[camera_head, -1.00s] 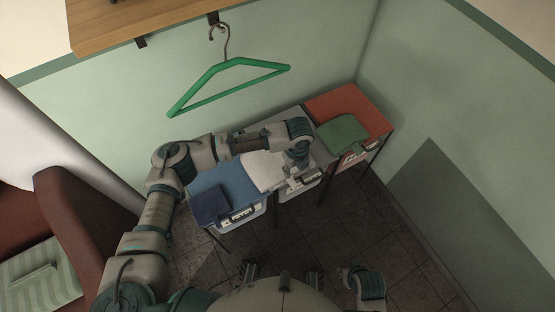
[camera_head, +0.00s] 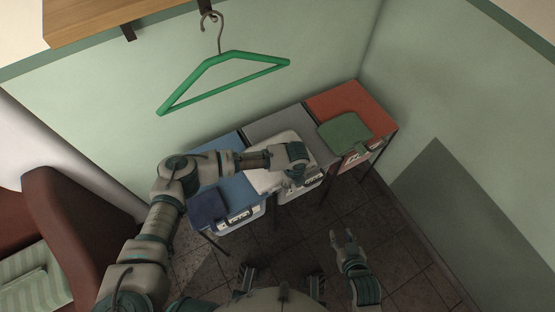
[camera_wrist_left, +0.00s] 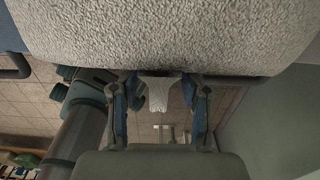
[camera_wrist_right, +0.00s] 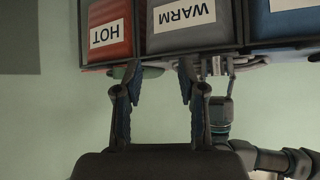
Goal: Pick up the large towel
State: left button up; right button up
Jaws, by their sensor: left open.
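The large white towel (camera_head: 263,181) lies folded on the grey middle section of the table, partly hidden by my left arm. In the left wrist view its fluffy surface (camera_wrist_left: 160,35) fills the top. My left gripper (camera_head: 295,181) is at the towel's front right part. In the left wrist view my left gripper (camera_wrist_left: 158,88) is open, its fingertips by the towel's edge. A small pale piece (camera_wrist_left: 159,95) shows between the fingers; I cannot tell what it is. My right gripper (camera_head: 343,236) is open and empty, in front of the table. It also shows in the right wrist view (camera_wrist_right: 159,72).
A blue folded cloth (camera_head: 207,206) lies on the blue section (camera_head: 235,183), and a green one (camera_head: 345,132) on the red section (camera_head: 358,101). Labelled bins (camera_wrist_right: 190,25) sit underneath. A green hanger (camera_head: 225,82) hangs above. A brown chair (camera_head: 62,220) stands left. The floor in front is clear.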

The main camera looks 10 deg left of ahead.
pick_arm(q)
grip_shut()
jog(key=shift+r, duration=0.15)
